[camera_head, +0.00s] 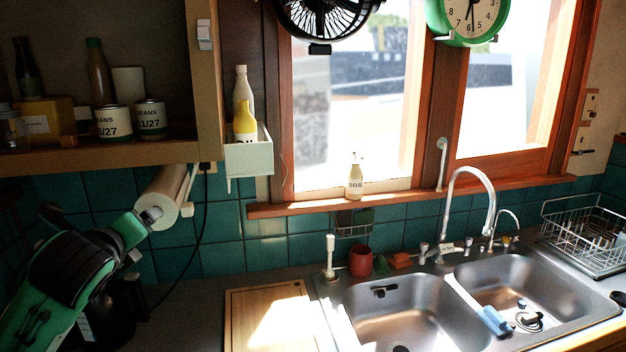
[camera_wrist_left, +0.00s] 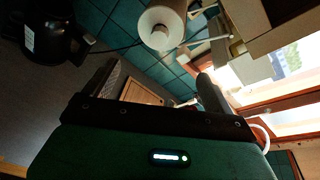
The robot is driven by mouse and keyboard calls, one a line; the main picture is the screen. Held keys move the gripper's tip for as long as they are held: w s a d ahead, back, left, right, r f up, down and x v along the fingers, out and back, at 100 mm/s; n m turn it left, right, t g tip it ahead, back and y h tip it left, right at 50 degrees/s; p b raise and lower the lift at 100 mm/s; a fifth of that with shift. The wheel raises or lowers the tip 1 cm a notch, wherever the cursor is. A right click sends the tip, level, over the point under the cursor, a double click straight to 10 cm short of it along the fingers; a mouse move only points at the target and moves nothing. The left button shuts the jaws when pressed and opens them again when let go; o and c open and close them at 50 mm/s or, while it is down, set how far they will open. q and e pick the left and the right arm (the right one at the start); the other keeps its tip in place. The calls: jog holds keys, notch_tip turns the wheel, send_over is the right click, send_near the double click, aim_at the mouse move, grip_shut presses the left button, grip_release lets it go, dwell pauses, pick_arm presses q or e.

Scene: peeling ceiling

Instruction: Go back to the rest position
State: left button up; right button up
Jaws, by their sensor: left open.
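My left arm comes in from the left in the head view, green and black, in front of the teal tiled wall. My left gripper (camera_wrist_left: 160,82) shows in the left wrist view with its two dark fingers wide apart and nothing between them. In the head view the arm's grey end (camera_head: 150,216) overlaps the lower part of the paper towel roll (camera_head: 165,190); I cannot tell whether they touch. The roll also shows beyond the fingers in the wrist view (camera_wrist_left: 160,24). My right gripper is in neither view.
A wooden cutting board (camera_head: 245,318) lies on the counter left of the double sink (camera_head: 405,310). A dark appliance (camera_head: 115,310) stands partly behind my left arm. A shelf with cans (camera_head: 112,122) hangs above. A dish rack (camera_head: 588,238) stands at the right.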

pick_arm(q)
jog(key=s+d+f+n+g+h, duration=0.1)
jog(key=s+d+f+n+g, duration=0.2)
jog(key=f, duration=0.6)
jog(key=s+d+f+n+h, duration=0.1)
jog(key=s+f+n, duration=0.3)
jog(key=f, duration=0.4)
jog(key=s+d+f+n+g, duration=0.2)
jog(key=s+d+f+n, duration=0.15)
jog(key=f, duration=0.55)
jog(key=s+d+f+n+g+h, duration=0.1)
jog(key=s+f+n+g, duration=0.2)
jog(key=s+f+n, duration=0.65)
jog(key=s+d+f+n+g, duration=0.1)
jog(key=s+f+n+g, duration=0.35)
jog(key=s, duration=0.85)
notch_tip(320, 180, down, 34)
jog(key=b, duration=0.1)
jog(key=s+a+f+b, duration=0.1)
jog(key=s+a+f, duration=0.2)
jog(key=s+f, duration=1.6)
notch_tip(320, 180, down, 2)
jog(key=shift+s+f+g+b, duration=0.25)
jog(key=shift+s+g+b, duration=0.05)
jog(key=shift+g, duration=0.15)
